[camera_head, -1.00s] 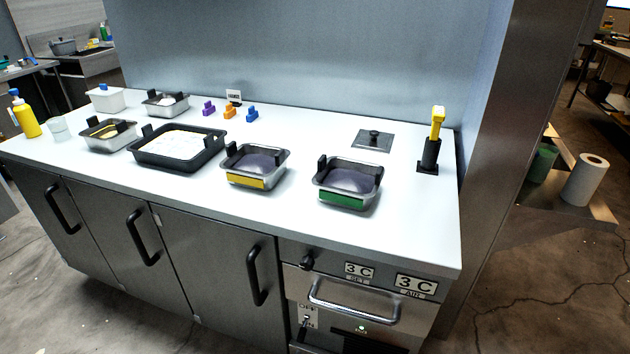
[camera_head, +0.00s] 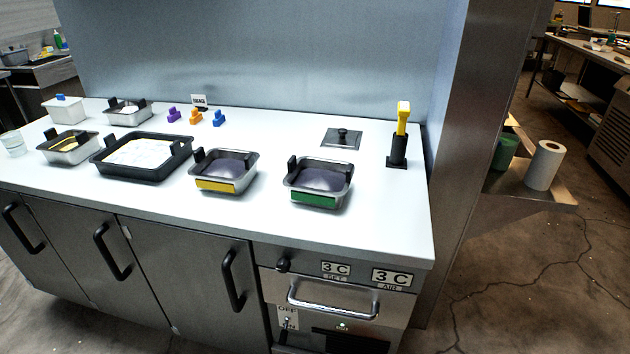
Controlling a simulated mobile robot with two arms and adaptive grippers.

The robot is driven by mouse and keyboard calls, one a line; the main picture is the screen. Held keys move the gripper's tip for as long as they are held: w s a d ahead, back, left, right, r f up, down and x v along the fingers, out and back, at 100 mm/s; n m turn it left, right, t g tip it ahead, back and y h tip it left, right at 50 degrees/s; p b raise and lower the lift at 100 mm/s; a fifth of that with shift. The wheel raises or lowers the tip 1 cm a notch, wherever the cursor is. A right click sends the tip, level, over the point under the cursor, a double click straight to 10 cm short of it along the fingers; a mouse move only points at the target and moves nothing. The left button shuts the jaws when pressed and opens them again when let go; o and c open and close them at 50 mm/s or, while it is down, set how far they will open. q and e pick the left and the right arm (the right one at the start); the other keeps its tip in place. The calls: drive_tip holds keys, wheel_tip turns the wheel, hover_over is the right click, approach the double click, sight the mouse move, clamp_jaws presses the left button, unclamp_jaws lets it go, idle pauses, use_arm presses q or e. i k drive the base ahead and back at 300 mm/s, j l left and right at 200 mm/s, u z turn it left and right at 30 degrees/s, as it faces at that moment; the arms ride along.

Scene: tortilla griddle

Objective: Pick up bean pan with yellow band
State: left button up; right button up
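The bean pan with the yellow band (camera_head: 215,185) is a small metal pan with dark purple-grey contents. It stands upright on the white counter, with black handles at its left and right ends and the yellow band on its front. A similar pan with a green band (camera_head: 314,199) stands to its right, a gap apart. Neither of my grippers shows in the head view.
A black tray (camera_head: 96,168) with pale contents stands left of the yellow-band pan. A square metal lid (camera_head: 341,139) and a yellow-handled tool in a black holder (camera_head: 398,150) are to the right. The counter's front strip (camera_head: 375,235) is clear.

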sight(219, 171)
drive_tip(key=i+j, duration=0.1)
drive_tip(key=j, duration=0.3)
drive_tip(key=i+j, duration=0.15)
drive_tip(key=j, duration=0.2)
drive_tip(key=i+j, duration=0.1)
drive_tip(key=j, duration=0.3)
